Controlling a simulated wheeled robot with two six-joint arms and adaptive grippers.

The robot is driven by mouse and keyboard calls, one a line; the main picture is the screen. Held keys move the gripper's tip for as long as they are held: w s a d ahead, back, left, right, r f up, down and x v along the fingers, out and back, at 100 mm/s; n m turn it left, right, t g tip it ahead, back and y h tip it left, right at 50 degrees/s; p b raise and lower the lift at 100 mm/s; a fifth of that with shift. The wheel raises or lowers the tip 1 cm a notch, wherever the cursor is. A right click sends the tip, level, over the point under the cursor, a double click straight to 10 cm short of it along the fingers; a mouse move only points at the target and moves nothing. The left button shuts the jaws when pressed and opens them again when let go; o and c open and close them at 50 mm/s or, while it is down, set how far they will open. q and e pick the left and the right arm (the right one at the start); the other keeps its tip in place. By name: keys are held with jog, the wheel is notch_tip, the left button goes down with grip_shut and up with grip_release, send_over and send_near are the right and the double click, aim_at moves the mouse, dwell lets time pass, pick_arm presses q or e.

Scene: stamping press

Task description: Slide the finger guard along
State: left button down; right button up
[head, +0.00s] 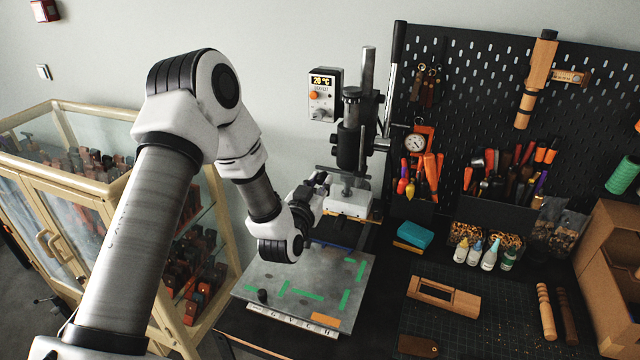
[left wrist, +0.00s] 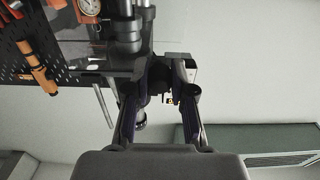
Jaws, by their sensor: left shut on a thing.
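The stamping press (head: 350,135) stands at the back of the bench, with a dark column and a pale block low at its front. My left gripper (head: 320,183) reaches in from the left and is at the press's left side, level with its lower head. In the left wrist view, the two fingers of my left gripper (left wrist: 160,105) close around a small dark part (left wrist: 160,80), which I take to be the finger guard's grip. The guard's outline is hard to make out against the press. My arm and fingers hide part of it. My right gripper is not in view.
A grey plate with green tape (head: 335,272) lies before the press. A temperature controller (head: 322,95) is on the wall behind. A pegboard with tools (head: 480,100) stands at right. A teal block (head: 414,235) and a wooden frame (head: 444,296) lie on the bench. A glass cabinet (head: 65,190) stands at left.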

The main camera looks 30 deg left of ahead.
pick_arm(q)
notch_tip(320, 180, down, 10)
jog(key=b, duration=0.7)
jog(key=shift+r+b, duration=0.2)
jog(key=shift+b, duration=0.2)
jog(key=c, duration=1.1)
grip_release()
jog(key=shift+s+r, duration=0.1)
jog(key=shift+o, duration=0.9)
jog(key=shift+s+r, duration=0.2)
jog(key=v, duration=1.2)
jog(key=shift+f, duration=0.1)
